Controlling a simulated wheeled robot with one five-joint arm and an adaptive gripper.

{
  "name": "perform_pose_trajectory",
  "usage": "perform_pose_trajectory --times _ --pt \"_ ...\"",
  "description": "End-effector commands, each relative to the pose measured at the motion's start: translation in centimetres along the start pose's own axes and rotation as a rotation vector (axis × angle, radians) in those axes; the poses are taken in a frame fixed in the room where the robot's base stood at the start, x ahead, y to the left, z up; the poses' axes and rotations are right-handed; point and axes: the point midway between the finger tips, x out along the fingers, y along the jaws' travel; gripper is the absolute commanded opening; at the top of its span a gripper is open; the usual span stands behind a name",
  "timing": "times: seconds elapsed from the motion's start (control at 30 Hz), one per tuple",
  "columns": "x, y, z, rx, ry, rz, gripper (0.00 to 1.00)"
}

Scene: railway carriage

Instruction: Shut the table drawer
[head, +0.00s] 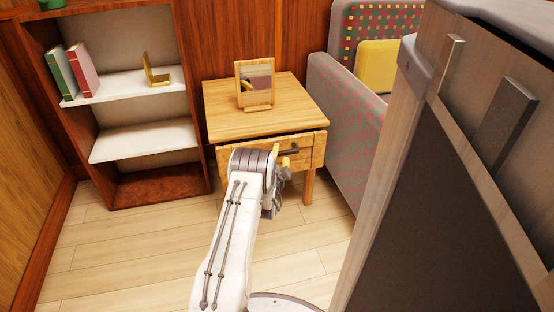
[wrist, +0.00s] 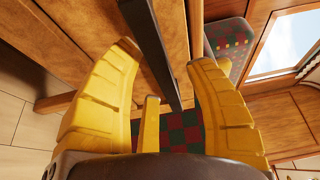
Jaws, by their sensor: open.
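The small wooden table (head: 228,97) stands against the back wall. Its drawer (head: 317,150) stands slightly out, with a narrow dark gap under the tabletop. The dark bar handle (head: 291,150) is on the drawer front, and it also shows in the wrist view (wrist: 150,45). My gripper (head: 284,160) is at the drawer front, partly hidden behind my arm. In the wrist view my gripper (wrist: 163,58) is open, its yellow fingers on either side of the handle. I cannot tell whether a finger touches it.
A picture frame (head: 255,84) stands on the tabletop. A shelf unit (head: 111,185) with books is at the left, and a patterned seat (head: 340,120) with a yellow cushion is at the right. A large grey-brown panel (head: 435,190) fills the right foreground. The floor (head: 120,240) at left is clear.

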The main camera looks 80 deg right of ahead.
Motion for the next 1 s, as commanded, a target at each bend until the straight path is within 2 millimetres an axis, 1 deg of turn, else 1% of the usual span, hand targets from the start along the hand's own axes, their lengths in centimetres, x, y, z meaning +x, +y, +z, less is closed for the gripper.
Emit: perform_pose_trajectory --times 0.2,0.47,0.5,1.0 --pt "0.64 0.0 0.01 0.0 0.0 0.0 0.49" --pt "0.69 -0.03 0.01 0.0 0.0 0.0 0.49" --pt "0.69 -0.03 0.01 0.0 0.0 0.0 0.51" --pt "0.67 -0.01 0.0 0.0 0.0 0.0 0.06"
